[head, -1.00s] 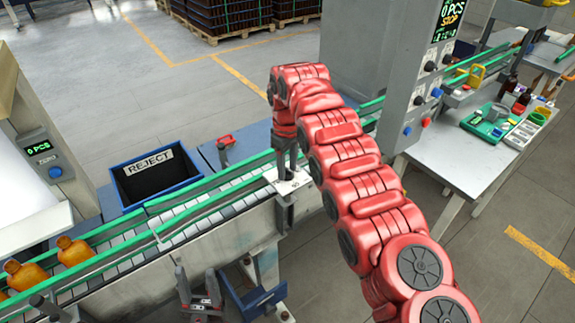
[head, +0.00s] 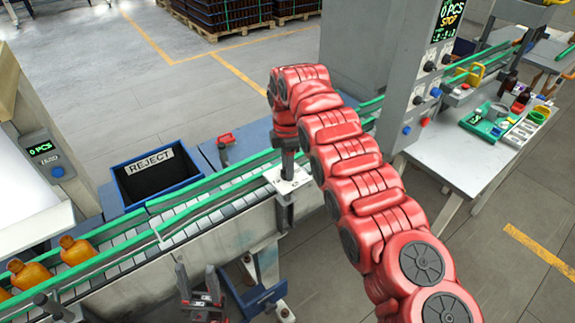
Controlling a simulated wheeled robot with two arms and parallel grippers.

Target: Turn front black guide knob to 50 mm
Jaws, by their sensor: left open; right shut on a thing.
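My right gripper (head: 287,168) points down at the white bracket plate (head: 290,183) on the near side of the conveyor. It is shut on the front black guide knob, which is mostly hidden between its fingers. The scale marks on the plate are too small to read. My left gripper (head: 198,288) is open and empty, low in front of the conveyor's near side, apart from the knob. Another black knob (head: 222,148) stands on the far side of the conveyor.
Green guide rails (head: 215,203) run along the conveyor, with amber bottles (head: 75,250) at the left. A blue reject bin (head: 155,180) stands behind it. A grey control cabinet (head: 405,90) stands behind my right arm, and a table (head: 455,160) with small items is at the right.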

